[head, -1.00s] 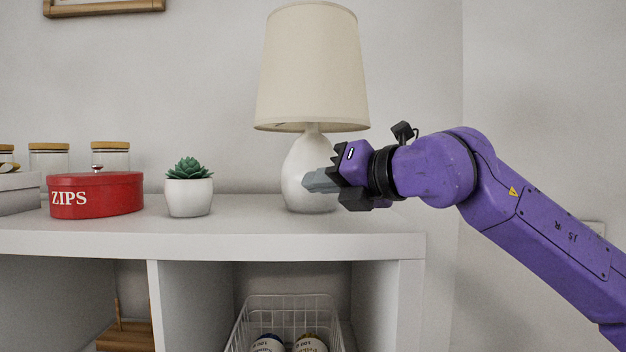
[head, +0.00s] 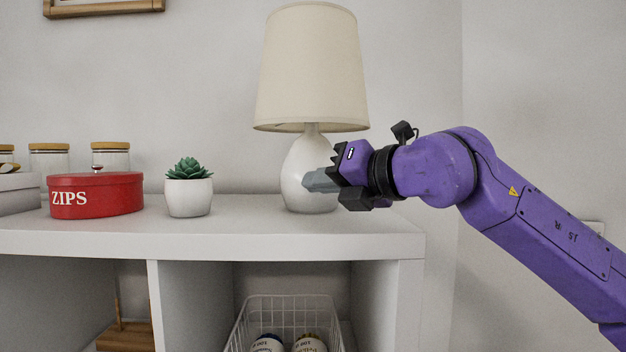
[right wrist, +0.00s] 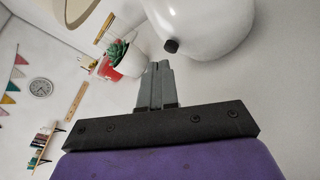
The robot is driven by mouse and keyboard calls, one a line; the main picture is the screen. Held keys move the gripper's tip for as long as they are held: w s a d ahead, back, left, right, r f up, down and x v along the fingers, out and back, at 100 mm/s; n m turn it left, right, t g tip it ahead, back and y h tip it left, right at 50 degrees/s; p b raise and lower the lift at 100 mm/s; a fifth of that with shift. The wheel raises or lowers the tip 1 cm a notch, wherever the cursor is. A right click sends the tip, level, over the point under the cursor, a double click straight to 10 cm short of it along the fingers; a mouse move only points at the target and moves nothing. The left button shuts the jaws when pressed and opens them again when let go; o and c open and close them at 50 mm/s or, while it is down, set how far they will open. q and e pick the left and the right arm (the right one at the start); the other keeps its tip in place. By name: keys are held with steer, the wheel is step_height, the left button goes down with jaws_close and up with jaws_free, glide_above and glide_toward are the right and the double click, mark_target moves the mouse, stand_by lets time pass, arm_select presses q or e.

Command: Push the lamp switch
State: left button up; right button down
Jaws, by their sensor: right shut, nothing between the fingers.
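The lamp, with a cream shade (head: 312,70) and a rounded white base (head: 308,160), stands upright near the right end of the cabinet top. In the right wrist view, a small dark switch knob (right wrist: 171,46) sticks out from the white lamp base (right wrist: 212,25). My right gripper (head: 306,181) is shut and empty, in front of the lower lamp base in the head view. In the right wrist view its fingertips (right wrist: 158,66) lie just below and left of the knob, with a small gap visible. In the head view the knob is not visible. My left gripper is not in view.
A potted succulent (head: 189,195) stands left of the lamp on the white cabinet top (head: 245,222). A red ZIPS tin (head: 96,195) and glass jars (head: 110,155) are farther left. A wire basket (head: 290,303) sits in the compartment below.

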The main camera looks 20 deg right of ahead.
stand_by(0.3)
steer(key=shift+w+d, duration=0.1)
steer(key=shift+w, duration=0.35)
stand_by(0.3)
steer(key=shift+s+f+b, duration=0.15)
steer(key=shift+s+b, duration=0.15)
steer(key=shift+b, duration=0.1)
steer(key=shift+s, duration=0.15)
steer(key=s+b, duration=0.1)
steer(key=s+a+b, duration=0.1)
steer(key=s, duration=0.1)
steer(key=s+b, duration=0.1)
steer(key=s, duration=0.1)
steer(key=shift+a, duration=0.35)
steer(key=shift+s+a, duration=0.1)
steer(key=shift+s, duration=0.3)
